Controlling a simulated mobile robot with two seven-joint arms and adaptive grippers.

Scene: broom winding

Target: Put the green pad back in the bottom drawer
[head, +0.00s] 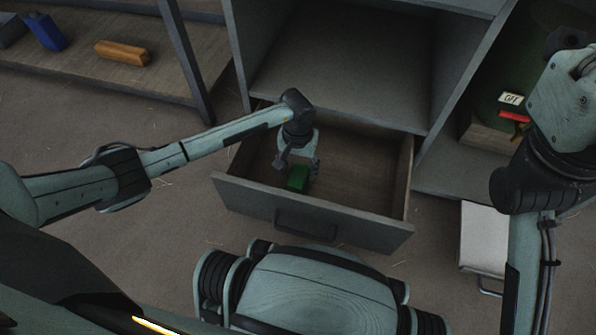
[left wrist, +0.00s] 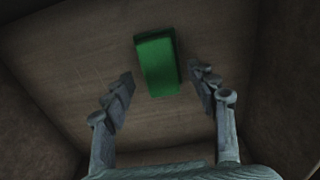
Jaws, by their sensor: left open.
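The green pad (head: 298,178) lies in the left part of the open bottom drawer (head: 308,213). In the left wrist view the green pad (left wrist: 158,64) rests on the drawer's wooden floor (left wrist: 75,75), ahead of the fingertips. My left gripper (head: 299,167) reaches down into the drawer just above the pad. Its fingers (left wrist: 163,88) are spread apart with nothing between them, and the pad shows beyond them. The right arm is at the right edge of the head view, and its gripper is out of view.
The grey cabinet (head: 340,85) stands above the drawer with an empty open shelf. A blue object (head: 47,32) and an orange-brown block (head: 122,53) sit on a shelf at upper left. A green cylinder (head: 500,70) and a white box (head: 483,238) are at right. The drawer's right side is empty.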

